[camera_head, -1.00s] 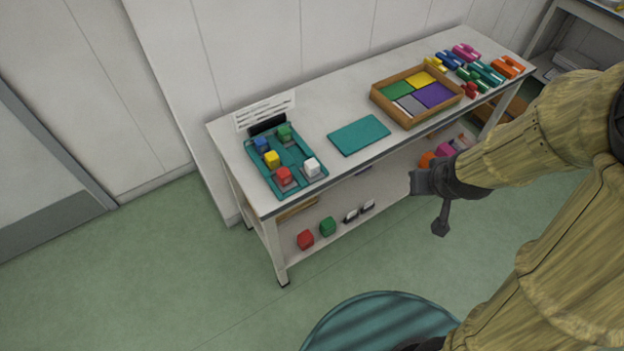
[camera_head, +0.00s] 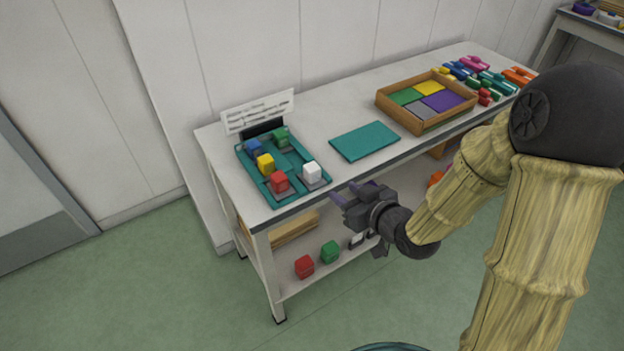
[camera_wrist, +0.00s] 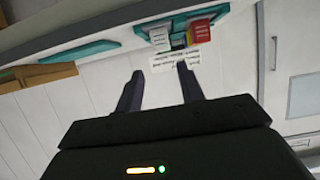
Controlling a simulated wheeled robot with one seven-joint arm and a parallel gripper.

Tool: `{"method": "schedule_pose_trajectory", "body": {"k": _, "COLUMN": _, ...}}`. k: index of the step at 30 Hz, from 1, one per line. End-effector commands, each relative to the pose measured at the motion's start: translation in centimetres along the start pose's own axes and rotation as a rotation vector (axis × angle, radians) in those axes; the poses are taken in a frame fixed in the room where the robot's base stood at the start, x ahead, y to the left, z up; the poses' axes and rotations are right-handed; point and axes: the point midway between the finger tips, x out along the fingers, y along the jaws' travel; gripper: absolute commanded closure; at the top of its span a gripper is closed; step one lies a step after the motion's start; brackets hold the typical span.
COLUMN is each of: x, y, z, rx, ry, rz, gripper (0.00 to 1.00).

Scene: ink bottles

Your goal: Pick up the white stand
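The white block (camera_head: 312,172), the only white piece that fits the white stand, sits on a grey base at the front right corner of the teal tray (camera_head: 252,174). In the wrist view a white piece (camera_wrist: 160,39) shows at the top, left of a red one. My gripper (camera_head: 346,193) is in front of the table edge, to the right of and below the white block and apart from it. Its two fingers are spread with nothing between them, as the wrist view (camera_wrist: 160,86) also shows.
Red (camera_head: 280,182), yellow (camera_head: 265,164), blue (camera_head: 254,147) and green (camera_head: 281,136) blocks share the tray. A white sign (camera_head: 258,110) stands behind it. A teal mat (camera_head: 365,141) and a wooden box (camera_head: 406,116) lie to the right. The lower shelf holds more blocks.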

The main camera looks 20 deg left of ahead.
Motion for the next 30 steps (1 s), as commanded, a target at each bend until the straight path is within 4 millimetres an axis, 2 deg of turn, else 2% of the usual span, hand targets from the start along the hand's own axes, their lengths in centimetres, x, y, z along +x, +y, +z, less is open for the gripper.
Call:
{"method": "schedule_pose_trajectory", "body": {"k": 5, "x": 0.1, "y": 0.0, "z": 0.0, "rx": 0.0, "ry": -0.001, "rz": 0.001, "gripper": 0.62}}
{"method": "schedule_pose_trajectory", "body": {"k": 8, "x": 0.8, "y": 0.0, "z": 0.0, "rx": 0.001, "ry": -0.002, "rz": 0.0, "gripper": 0.62}}
{"method": "schedule_pose_trajectory", "body": {"k": 24, "x": 10.1, "y": 0.0, "z": 0.0, "rx": 0.001, "ry": -0.002, "rz": 0.0, "gripper": 0.62}}
{"method": "schedule_pose_trajectory", "body": {"k": 30, "x": 12.1, "y": 0.0, "z": -0.1, "rx": 0.0, "ry": -0.003, "rz": 0.001, "gripper": 0.62}}
